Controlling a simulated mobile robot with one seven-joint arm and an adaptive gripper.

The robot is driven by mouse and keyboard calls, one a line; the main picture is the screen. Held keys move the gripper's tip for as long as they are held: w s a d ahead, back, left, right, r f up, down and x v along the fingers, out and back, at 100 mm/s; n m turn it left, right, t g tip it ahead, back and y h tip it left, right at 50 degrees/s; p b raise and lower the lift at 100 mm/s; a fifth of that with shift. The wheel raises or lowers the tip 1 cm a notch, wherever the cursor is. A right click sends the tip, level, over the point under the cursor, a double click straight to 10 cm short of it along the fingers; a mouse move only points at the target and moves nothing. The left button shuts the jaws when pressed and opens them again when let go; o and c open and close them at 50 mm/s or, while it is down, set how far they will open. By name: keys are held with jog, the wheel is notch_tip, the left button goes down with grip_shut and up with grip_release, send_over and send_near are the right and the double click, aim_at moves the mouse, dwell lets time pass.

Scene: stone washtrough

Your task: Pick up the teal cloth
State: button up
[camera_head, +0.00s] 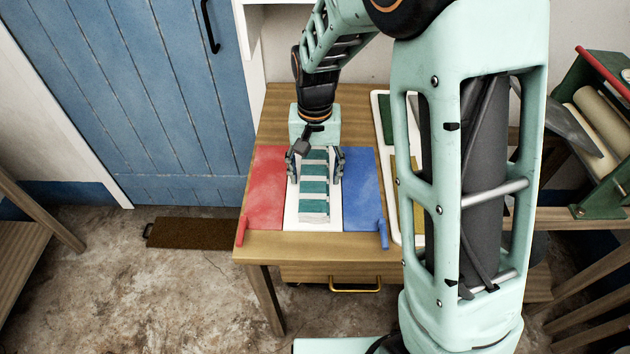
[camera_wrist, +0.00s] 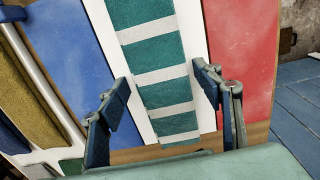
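The teal cloth (camera_head: 314,187) has pale stripes and lies as a long folded strip on a white panel between a red and a blue one, on the wooden table. It also shows in the wrist view (camera_wrist: 160,54). My gripper (camera_head: 315,163) is over the far part of the cloth, pointing down. Its fingers (camera_wrist: 163,90) are spread wide, one on each side of the strip, with nothing held between them. I cannot tell how high the fingertips are above the panel. My gripper hides the far end of the cloth in the head view.
The red panel (camera_head: 262,185) is left of the cloth and the blue panel (camera_head: 361,185) right of it. A white-rimmed tray (camera_head: 378,112) with green and ochre pieces stands further right, partly behind my arm. A blue door (camera_head: 150,90) is at the left.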

jog(key=c, duration=0.9)
jog(key=shift+r+p, duration=0.75)
jog(key=shift+r, duration=0.15)
jog(key=r+p, duration=0.2)
jog(key=shift+s+d+r, duration=0.1)
jog(key=shift+s+r, duration=0.1)
jog(key=shift+r, duration=0.1)
jog(key=s+d+r+p, duration=0.6)
jog(key=s+r, duration=0.3)
jog(key=s, duration=0.3)
jog(key=w+d+p, duration=0.2)
jog(key=w, duration=0.2)
jog(key=w+d+r+p, duration=0.1)
jog(key=w+d+p, duration=0.1)
jog(key=w, duration=0.2)
jog(key=w+d+r+p, duration=0.1)
jog(key=w+d+p, duration=0.1)
jog(key=w+p, duration=0.1)
jog(key=shift+w+d, duration=0.3)
jog(key=shift+w, duration=0.4)
